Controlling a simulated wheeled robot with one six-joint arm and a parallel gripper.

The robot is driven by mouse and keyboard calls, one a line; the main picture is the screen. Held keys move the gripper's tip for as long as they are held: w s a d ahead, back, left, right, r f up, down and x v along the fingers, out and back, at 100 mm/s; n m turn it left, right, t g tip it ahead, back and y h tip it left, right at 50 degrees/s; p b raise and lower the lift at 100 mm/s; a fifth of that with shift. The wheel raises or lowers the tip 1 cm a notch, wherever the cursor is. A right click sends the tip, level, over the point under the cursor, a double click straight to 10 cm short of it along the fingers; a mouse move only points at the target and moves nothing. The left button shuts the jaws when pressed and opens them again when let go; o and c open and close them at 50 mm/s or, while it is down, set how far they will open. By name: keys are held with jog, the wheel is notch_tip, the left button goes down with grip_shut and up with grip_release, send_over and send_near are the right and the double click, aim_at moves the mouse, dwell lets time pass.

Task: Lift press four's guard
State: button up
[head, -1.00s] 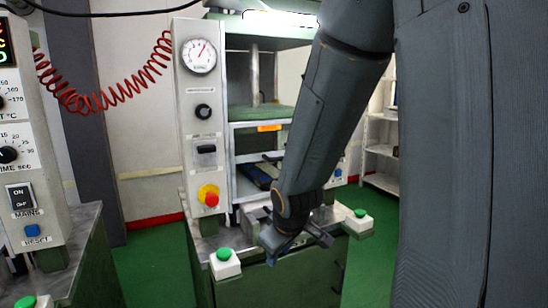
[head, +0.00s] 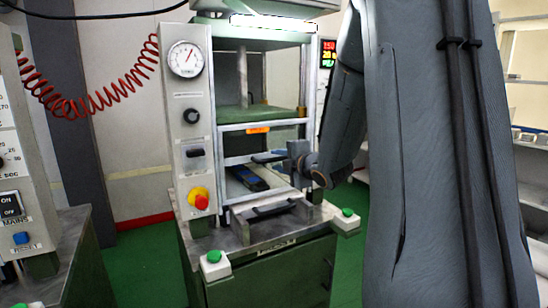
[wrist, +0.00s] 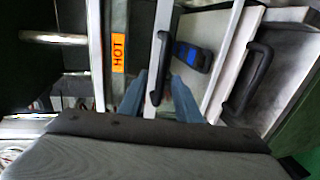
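The press in the middle of the head view has a guard (head: 236,159), a pale metal frame across its front below the green platen. An orange HOT label (head: 258,130) sits on the bar above; it also shows in the wrist view (wrist: 118,54). The guard's dark bar handle (wrist: 160,68) runs between my fingers in the wrist view. My gripper (wrist: 160,76) is open, with one blue-grey finger on each side of the handle and gaps visible. In the head view my gripper (head: 287,157) is at the guard's right part, and my arm hides the press's right side.
A dark and blue object (head: 247,178) lies inside the press, low down. A metal plate with a black handle (head: 272,210) lies in front. Green buttons stand at the table's front corners (head: 214,256) (head: 347,212). Another press (head: 15,180) stands at the left.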

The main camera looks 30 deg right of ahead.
aim_at(275, 160)
jog(key=shift+p+x, duration=0.4)
jog(key=shift+x, duration=1.35)
grip_shut()
